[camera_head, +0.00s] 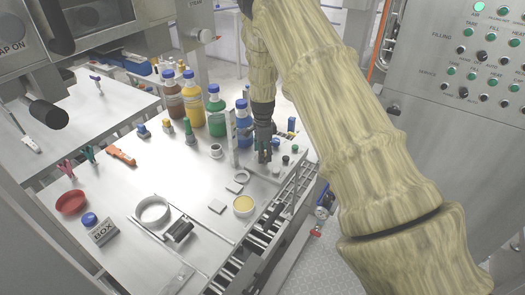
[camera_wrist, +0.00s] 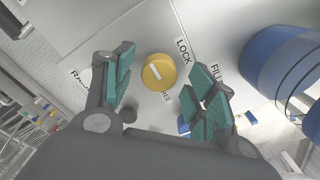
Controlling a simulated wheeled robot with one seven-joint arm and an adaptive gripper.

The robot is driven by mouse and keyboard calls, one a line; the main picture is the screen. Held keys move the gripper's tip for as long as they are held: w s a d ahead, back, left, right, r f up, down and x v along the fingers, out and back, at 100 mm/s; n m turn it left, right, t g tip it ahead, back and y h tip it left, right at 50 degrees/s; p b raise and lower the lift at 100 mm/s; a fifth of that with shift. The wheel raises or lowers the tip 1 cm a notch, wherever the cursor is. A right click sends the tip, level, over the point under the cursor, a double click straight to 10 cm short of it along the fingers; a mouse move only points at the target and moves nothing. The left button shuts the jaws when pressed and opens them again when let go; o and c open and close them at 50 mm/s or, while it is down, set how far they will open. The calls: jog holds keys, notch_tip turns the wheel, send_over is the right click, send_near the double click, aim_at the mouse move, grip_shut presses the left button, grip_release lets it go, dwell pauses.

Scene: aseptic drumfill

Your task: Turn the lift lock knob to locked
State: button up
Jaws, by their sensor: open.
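In the wrist view, a round yellow knob (camera_wrist: 159,72) with a white line across its top stands on a pale panel. The word LOCK is printed to its upper right and FREE just below it. The white line slants from upper left to lower right, its lower end roughly toward FREE. My gripper (camera_wrist: 165,82) is open, with teal-padded fingers apart on the left and right of the knob and no visible contact. In the head view, my gripper (camera_head: 263,155) points down at the table's right side; the yellow knob cannot be made out there.
A blue bottle (camera_head: 243,125) stands close to the left of my gripper, and also shows large in the wrist view (camera_wrist: 290,62). Green (camera_head: 215,115) and amber bottles stand further left. Small dark knobs (camera_head: 284,160) sit right of my gripper. A roller rack (camera_head: 290,200) runs along the table edge.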

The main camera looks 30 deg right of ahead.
dwell(0.3)
jog(key=c, duration=1)
jog(key=shift+c, duration=0.2)
jog(key=n+b, duration=0.1)
jog(key=n, duration=0.3)
jog(key=shift+n, duration=0.3)
jog(key=n, duration=0.4)
jog(key=shift+n+b, duration=0.3)
jog(key=n, duration=0.4)
jog(key=shift+n+b, duration=0.35)
jog(key=shift+n, duration=2.05)
